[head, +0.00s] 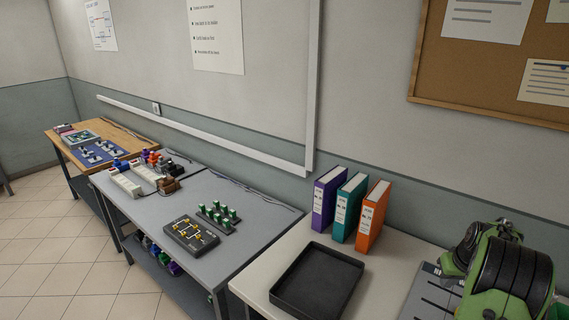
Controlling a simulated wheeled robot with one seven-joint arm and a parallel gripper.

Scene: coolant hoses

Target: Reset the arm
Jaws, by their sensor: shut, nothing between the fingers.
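My gripper is not visible in the head view; no fingers or fingertips show. Large rounded green and black jointed parts fill the lower right corner. They look like links of my arm, folded close to the camera. The rest of the arm is cut off by the picture's edge.
A pale table bears an empty black tray (318,283) and purple (326,198), teal (348,207) and orange (372,217) binders. Left of it, a grey bench (150,213) bears a black board (191,236) and green-topped pegs (218,215). A wooden table (120,128) stands farther back. Tiled floor lies open at left.

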